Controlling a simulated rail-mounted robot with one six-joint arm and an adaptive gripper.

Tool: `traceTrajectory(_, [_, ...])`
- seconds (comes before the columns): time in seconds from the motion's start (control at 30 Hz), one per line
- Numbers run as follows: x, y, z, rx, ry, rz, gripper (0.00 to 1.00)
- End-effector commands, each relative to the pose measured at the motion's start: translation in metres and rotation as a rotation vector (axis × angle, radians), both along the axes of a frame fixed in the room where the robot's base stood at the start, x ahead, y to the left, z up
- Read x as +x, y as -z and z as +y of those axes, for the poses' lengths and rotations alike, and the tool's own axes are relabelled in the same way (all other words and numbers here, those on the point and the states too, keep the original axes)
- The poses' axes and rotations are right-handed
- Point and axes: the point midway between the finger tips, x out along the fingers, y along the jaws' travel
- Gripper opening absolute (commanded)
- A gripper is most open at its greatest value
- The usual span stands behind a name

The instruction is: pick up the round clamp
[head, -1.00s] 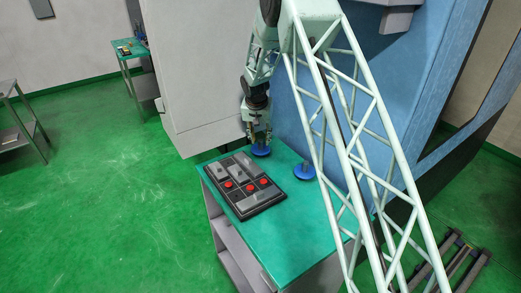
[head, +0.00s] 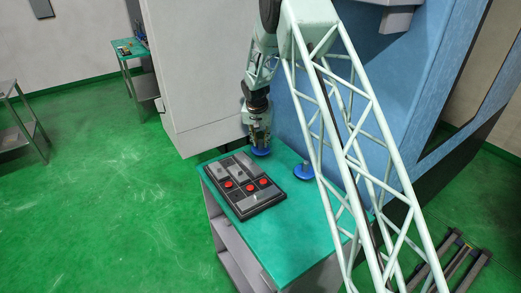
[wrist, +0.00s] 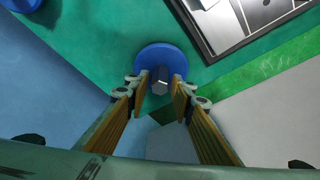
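A blue round piece (head: 262,152) with a short grey post stands on the green table top at its back corner, and I take it for the round clamp. In the wrist view the blue disc (wrist: 160,56) lies ahead of the fingertips, with its post between them. My gripper (wrist: 160,92) is open, one finger on each side of the post with small gaps. In the head view my gripper (head: 259,141) points down over the disc and partly hides it. A second similar blue round piece (head: 303,171) stands to the right on the table.
A dark tray (head: 268,203) with grey blocks and red round parts lies in front on the table (head: 283,247). Its corner shows in the wrist view (wrist: 207,45). A pale cabinet wall and a blue machine stand close behind the table.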

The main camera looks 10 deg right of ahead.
Motion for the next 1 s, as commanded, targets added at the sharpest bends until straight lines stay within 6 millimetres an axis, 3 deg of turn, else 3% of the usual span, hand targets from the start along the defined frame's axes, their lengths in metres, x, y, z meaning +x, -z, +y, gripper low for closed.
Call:
traceTrajectory(0.23, [0.0, 0.0, 0.0, 0.0, 0.0, 0.0, 0.0])
traceTrajectory(0.67, [0.001, -0.005, 0.0, 0.0, 0.0, -0.002, 0.0])
traceTrajectory(1.0, [0.001, -0.037, 0.0, 0.001, 0.0, -0.004, 0.0])
